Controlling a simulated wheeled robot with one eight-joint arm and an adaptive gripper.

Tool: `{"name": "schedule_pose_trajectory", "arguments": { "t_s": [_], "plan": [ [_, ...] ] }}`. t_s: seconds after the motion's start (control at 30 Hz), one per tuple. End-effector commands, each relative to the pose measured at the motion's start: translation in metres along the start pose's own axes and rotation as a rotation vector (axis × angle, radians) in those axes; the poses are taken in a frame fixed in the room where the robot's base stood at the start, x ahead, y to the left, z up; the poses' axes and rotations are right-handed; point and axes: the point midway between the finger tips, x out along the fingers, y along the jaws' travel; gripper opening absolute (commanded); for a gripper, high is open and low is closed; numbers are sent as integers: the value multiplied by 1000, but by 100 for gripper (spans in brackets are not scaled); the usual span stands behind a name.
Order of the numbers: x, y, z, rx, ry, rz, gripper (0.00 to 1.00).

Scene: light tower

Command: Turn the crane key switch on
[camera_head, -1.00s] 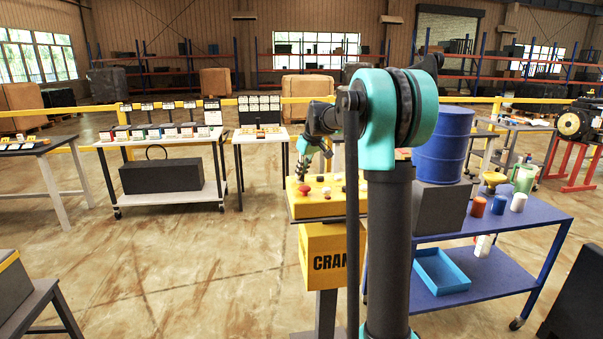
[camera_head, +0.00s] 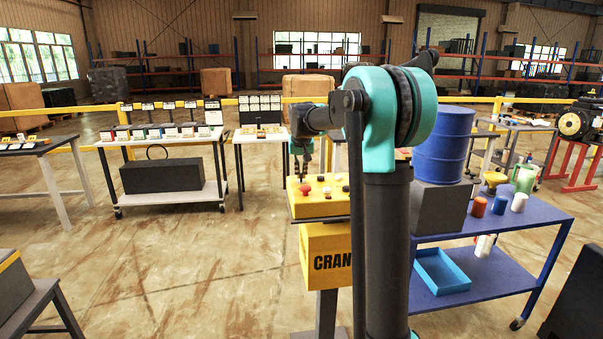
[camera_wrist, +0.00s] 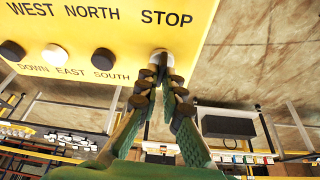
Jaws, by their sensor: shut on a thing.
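The yellow crane control panel (camera_head: 322,205) sits on top of a yellow box (camera_head: 328,255) marked CRAN. In the wrist view its face (camera_wrist: 110,40) carries labels such as STOP, SOUTH and EAST. A small pale round part (camera_wrist: 157,55), which looks like the key switch, lies below STOP and right of a black button (camera_wrist: 103,58). My gripper (camera_wrist: 157,82) has its fingertips closed together at this part and is shut on it. The fingertips hide much of it, so its turned position cannot be told. In the head view my gripper (camera_head: 303,179) points down onto the panel near a red button (camera_head: 305,189).
A white button (camera_wrist: 55,54) and another black button (camera_wrist: 12,50) line the panel. A blue cart (camera_head: 500,270) with a blue drum (camera_head: 443,145) stands close to the right. A white table (camera_head: 262,136) is behind the panel.

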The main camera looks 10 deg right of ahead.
Motion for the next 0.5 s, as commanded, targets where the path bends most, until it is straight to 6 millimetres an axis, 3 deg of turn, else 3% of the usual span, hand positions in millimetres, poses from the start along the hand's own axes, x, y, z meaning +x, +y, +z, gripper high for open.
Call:
{"name": "schedule_pose_trajectory", "arguments": {
  "t_s": [0.5],
  "plan": [
    [0,-3,-1,319,0,132,0]
  ]
}}
